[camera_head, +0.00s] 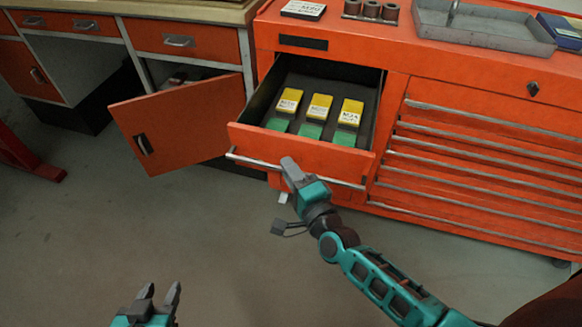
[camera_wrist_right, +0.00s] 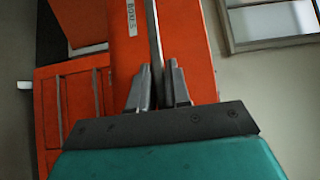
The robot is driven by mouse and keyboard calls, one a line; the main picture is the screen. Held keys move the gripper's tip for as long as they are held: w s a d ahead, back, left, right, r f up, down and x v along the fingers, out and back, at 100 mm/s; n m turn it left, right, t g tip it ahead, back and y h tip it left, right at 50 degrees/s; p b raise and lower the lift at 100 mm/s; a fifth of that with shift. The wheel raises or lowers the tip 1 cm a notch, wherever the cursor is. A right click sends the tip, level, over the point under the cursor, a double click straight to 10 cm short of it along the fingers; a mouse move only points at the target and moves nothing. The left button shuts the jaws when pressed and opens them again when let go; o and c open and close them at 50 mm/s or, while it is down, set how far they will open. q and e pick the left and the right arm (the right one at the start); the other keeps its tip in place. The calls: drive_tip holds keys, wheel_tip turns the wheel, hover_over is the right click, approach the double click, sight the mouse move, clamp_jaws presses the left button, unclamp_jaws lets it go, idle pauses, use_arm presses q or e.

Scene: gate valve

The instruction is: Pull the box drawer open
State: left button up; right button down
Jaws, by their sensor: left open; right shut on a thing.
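The box drawer (camera_head: 305,150) of the orange tool cabinet stands pulled out, with its inside showing. Several yellow-and-green boxes (camera_head: 319,108) lie in it. A silver bar handle (camera_head: 250,162) runs along its front. My right gripper (camera_head: 288,166) is at the middle of this handle. In the right wrist view its fingers (camera_wrist_right: 158,85) are shut on the handle bar (camera_wrist_right: 153,35), which runs up from between them. My left gripper (camera_head: 160,292) is open and empty, low at the left over the floor, away from the cabinet.
An orange cabinet door (camera_head: 180,122) hangs open left of the drawer. Several closed shallow drawers (camera_head: 480,165) are at the right. A grey tray (camera_head: 480,27) and several brown cylinders (camera_head: 371,10) stand on the cabinet top. The grey floor (camera_head: 130,225) in front is clear.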

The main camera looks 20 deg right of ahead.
drive_tip(key=c, duration=1.2)
unclamp_jaws()
drive_tip(key=shift+o, duration=0.2)
drive_tip(key=s+d, duration=0.2)
drive_tip(key=s, duration=1)
drive_tip(key=shift+s+d, duration=0.25)
drive_tip(key=shift+s, duration=0.1)
drive_tip(key=s+d+f+n+g, duration=0.1)
drive_tip(key=f+n+g, duration=0.2)
drive_tip(key=n, duration=0.6)
drive_tip(key=s+d+f+n+g+h, duration=0.1)
drive_tip(key=s+f+n+g, duration=0.1)
drive_tip(key=n, duration=0.7)
wheel_tip(320, 180, down, 2)
drive_tip(key=shift+s+f+g, duration=0.1)
drive_tip(key=shift+s+g, duration=0.15)
drive_tip(key=shift+g, duration=0.65)
